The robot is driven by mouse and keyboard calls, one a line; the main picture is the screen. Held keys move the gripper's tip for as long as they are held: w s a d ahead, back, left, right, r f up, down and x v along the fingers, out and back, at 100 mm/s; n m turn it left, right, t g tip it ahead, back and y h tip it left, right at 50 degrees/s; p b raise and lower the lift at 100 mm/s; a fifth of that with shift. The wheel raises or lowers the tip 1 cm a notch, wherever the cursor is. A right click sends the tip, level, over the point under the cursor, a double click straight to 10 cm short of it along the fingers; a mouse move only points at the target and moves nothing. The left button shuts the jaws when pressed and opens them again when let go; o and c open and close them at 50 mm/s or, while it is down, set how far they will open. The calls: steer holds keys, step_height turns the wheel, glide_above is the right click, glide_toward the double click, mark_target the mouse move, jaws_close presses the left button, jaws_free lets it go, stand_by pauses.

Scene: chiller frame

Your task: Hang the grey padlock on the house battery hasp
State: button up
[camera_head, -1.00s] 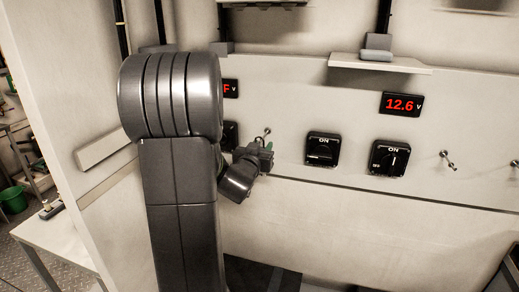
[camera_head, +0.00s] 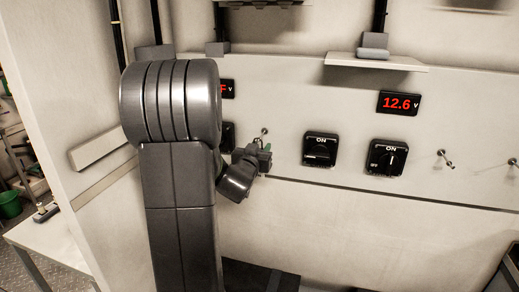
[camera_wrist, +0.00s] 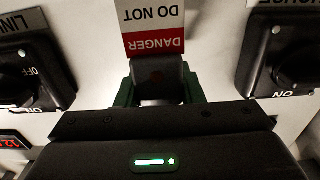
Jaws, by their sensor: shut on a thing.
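My gripper (camera_head: 264,158) is close to the panel, just below a small metal hasp (camera_head: 265,132) left of the middle switch. In the wrist view, its green fingertips (camera_wrist: 157,92) are shut on a dark grey block, the padlock (camera_wrist: 157,72). A red and white DANGER tag (camera_wrist: 153,30) shows upside down against the padlock's far end. The padlock's shackle is hidden, so I cannot tell whether it is through the hasp. The HOUSE switch (camera_wrist: 284,55) is right and the LINK switch (camera_wrist: 30,75) left in the wrist view.
More switches (camera_head: 320,148) (camera_head: 388,157) and another hasp (camera_head: 445,159) sit to the right on the panel. A red display (camera_head: 400,103) reads 12.6 V. A shelf (camera_head: 376,62) juts out above. A side wall (camera_head: 85,110) stands close on the left.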

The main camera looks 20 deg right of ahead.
steer(key=o, duration=1.2)
steer(key=shift+c, duration=0.2)
steer(key=shift+s, duration=0.1)
steer(key=b+v, duration=0.2)
steer(key=v, duration=1.1)
steer(key=shift+s+a, duration=0.25)
steer(key=p+x, duration=0.2)
steer(key=x, duration=1.1)
steer(key=shift+w+d+r+p, duration=0.2)
steer(key=shift+w+p, duration=0.05)
steer(key=shift+p, duration=0.05)
steer(key=shift+f, duration=0.1)
